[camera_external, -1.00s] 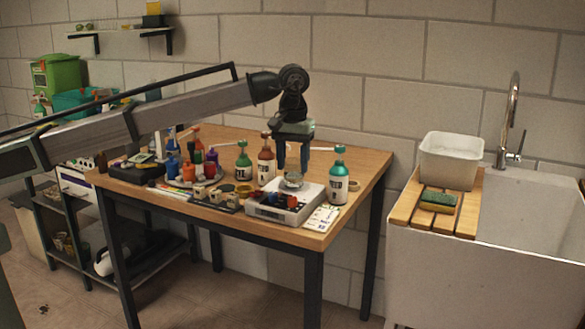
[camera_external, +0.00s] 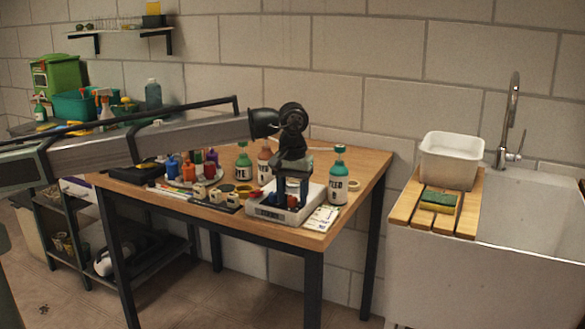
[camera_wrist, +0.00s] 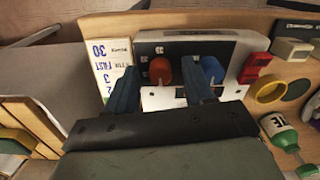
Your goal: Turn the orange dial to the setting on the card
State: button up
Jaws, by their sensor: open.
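The orange dial (camera_wrist: 160,70) is on the front of a white device (camera_wrist: 232,52), beside a blue dial (camera_wrist: 211,69). My gripper (camera_external: 291,202) is open and low at the device in the external view. In the wrist view its fingers stand either side of the orange dial, the right one between the two dials and partly over the blue one. The card (camera_wrist: 112,62) lies beside the device; "30" and "FAST" show, the rest is partly hidden by a finger.
A green-capped bottle (camera_external: 338,178) stands close behind the card at the right of the table (camera_external: 365,165). More bottles (camera_external: 243,164) and small pots (camera_external: 199,191) stand left of the device. A red object (camera_wrist: 255,67) and a yellow ring (camera_wrist: 268,89) lie near it.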

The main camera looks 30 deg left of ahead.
grip_shut()
dwell(0.3)
jog(key=m, duration=0.5)
jog(key=shift+m, duration=0.4)
jog(key=m, duration=1.2)
jog(key=shift+m, duration=0.3)
jog(key=m, duration=0.5)
jog(key=shift+m, duration=0.3)
